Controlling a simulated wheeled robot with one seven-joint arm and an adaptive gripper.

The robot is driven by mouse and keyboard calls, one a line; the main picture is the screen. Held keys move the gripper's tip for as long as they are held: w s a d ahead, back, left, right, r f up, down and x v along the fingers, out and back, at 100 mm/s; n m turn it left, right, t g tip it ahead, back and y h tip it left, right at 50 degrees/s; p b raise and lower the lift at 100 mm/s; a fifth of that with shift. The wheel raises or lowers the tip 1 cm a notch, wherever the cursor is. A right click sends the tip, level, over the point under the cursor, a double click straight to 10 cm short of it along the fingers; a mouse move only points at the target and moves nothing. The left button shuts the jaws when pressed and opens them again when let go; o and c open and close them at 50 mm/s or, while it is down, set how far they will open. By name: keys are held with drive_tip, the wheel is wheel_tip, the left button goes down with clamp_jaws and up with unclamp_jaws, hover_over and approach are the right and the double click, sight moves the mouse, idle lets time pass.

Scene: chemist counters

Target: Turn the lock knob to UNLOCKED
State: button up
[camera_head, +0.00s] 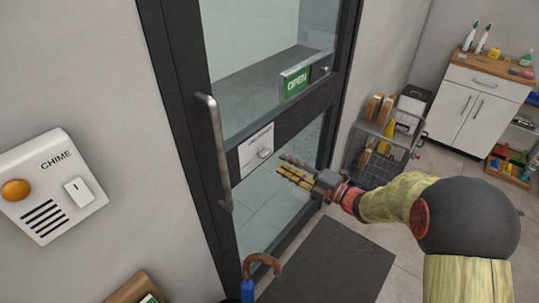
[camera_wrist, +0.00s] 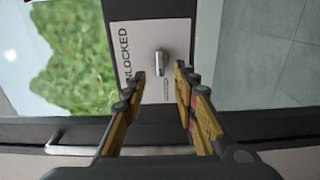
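The lock knob (camera_head: 265,153) is a small silver knob on a white plate (camera_head: 247,163) on the dark crossbar of the glass door. In the wrist view, the knob (camera_wrist: 159,62) lies lengthwise up and down the picture, and the plate (camera_wrist: 139,35) reads "UNLOCKED" along its left side. Smaller lettering below the knob is unreadable, and I cannot tell which setting the knob is at. My gripper (camera_head: 282,168) is open and empty, close in front of the plate. In the wrist view, the fingertips (camera_wrist: 160,79) are spread either side of the knob's lower end, apparently not touching it.
A long door handle (camera_head: 215,150) stands left of the plate. A green OPEN sign (camera_head: 295,82) is above it. An umbrella with a brown handle (camera_head: 262,260) is below. A wire cart (camera_head: 378,155) stands right of the door. A dark mat (camera_head: 330,265) covers the floor.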

sight(268, 155)
drive_tip(key=b+x, duration=0.2)
drive_tip(key=x, duration=0.5)
drive_tip(key=shift+w+a, duration=0.2)
clamp_jaws()
idle(0.5)
